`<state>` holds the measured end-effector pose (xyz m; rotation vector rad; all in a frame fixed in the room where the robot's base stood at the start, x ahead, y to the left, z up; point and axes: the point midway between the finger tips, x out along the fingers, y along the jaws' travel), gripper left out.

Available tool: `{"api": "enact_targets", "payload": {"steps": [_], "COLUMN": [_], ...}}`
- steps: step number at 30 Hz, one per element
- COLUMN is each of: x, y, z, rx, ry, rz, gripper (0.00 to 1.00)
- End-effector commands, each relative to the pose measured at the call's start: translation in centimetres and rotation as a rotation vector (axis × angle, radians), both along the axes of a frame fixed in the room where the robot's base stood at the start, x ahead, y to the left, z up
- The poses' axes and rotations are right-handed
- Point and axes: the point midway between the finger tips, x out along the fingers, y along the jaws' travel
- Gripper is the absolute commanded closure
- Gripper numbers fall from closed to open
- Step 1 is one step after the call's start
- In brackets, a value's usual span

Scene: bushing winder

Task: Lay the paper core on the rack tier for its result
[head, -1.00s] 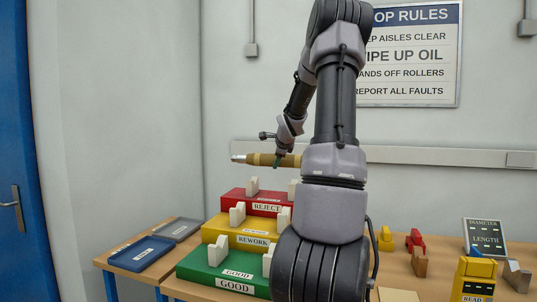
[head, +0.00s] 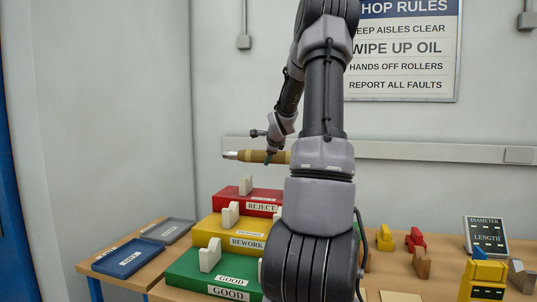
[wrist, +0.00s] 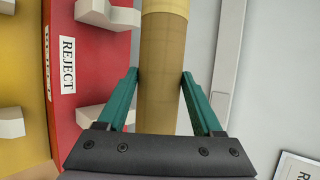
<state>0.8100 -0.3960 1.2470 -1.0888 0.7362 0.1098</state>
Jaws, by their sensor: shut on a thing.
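The paper core (head: 248,156) is a tan tube with a paler band and a silvery tip at its left end. My gripper (head: 269,157) is shut on it and holds it level in the air above the rack. In the wrist view the teal fingers (wrist: 161,85) press both sides of the core (wrist: 163,60). The stepped rack has a red REJECT tier (head: 234,194) at the back and top, a yellow REWORK tier (head: 215,231) in the middle and a green GOOD tier (head: 190,266) at the front. Pale notched supports stand on the tiers. My arm hides the rack's right side.
A blue tray (head: 128,258) and a grey tray (head: 168,230) lie left of the rack. A DIAMETER/LENGTH panel (head: 486,237) stands at the right, its marks too small to read. Yellow, red and brown blocks stand near it. The wall is behind the rack.

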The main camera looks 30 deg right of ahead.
Motion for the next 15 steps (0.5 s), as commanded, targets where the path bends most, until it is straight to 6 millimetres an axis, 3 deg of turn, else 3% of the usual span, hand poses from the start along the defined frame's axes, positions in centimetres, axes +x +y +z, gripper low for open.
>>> {"api": "enact_targets", "payload": {"steps": [15], "x": [0.1], "y": [0.1], "z": [-3.5], "rx": [-0.003], "ry": [-0.003], "rz": [0.003], "gripper": [1.00]}}
